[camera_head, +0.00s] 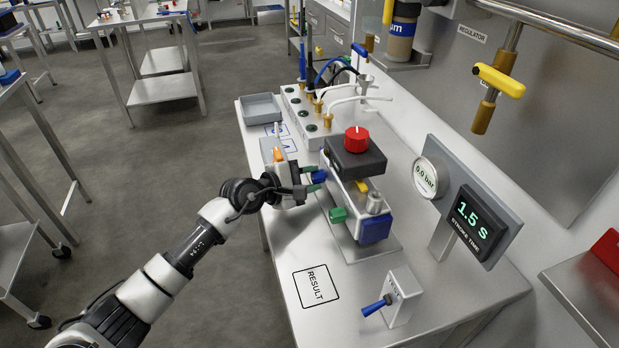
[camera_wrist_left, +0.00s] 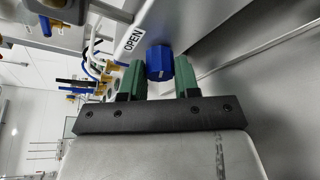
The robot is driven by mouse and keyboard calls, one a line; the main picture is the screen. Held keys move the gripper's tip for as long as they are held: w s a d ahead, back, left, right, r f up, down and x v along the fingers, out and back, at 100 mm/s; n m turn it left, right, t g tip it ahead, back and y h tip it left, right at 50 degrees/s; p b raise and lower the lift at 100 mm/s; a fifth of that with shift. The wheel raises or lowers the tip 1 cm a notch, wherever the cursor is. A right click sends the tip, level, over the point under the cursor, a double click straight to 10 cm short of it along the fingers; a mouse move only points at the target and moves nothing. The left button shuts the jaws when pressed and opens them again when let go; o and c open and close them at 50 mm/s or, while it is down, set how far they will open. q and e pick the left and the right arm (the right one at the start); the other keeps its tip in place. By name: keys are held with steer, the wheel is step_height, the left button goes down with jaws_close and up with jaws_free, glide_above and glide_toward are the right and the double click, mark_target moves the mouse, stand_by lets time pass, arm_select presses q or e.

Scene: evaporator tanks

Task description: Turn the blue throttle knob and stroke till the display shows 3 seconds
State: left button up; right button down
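The blue throttle knob (camera_head: 319,177) sticks out of the left side of the pump unit (camera_head: 348,200). My left gripper (camera_head: 313,178) reaches it from the left. A small box with a blue lever (camera_head: 376,306) stands at the front of the bench. My right gripper is not in view.
A red knob (camera_head: 357,139) tops the unit's dark block. A gauge (camera_head: 427,177) reads 0.0 bar. A square marked RESULT (camera_head: 316,286) lies on the bench (camera_head: 270,205). A grey tray (camera_head: 260,108) and a hose block (camera_head: 325,118) stand farther back.

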arm_select(q)
steer(key=shift+c, duration=0.3)
steer(key=shift+r+n+g+p, duration=0.1)
steer(key=shift+n+g+p, duration=0.4)
steer(key=shift+n, duration=0.3)
steer(key=shift+w+n+g+h, duration=0.1)
steer(key=shift+n+g+h, duration=0.2)
steer(key=shift+n+g, duration=1)
steer(key=shift+n, duration=0.4)
steer(key=o, duration=0.9)
steer(key=shift+a, duration=0.1)
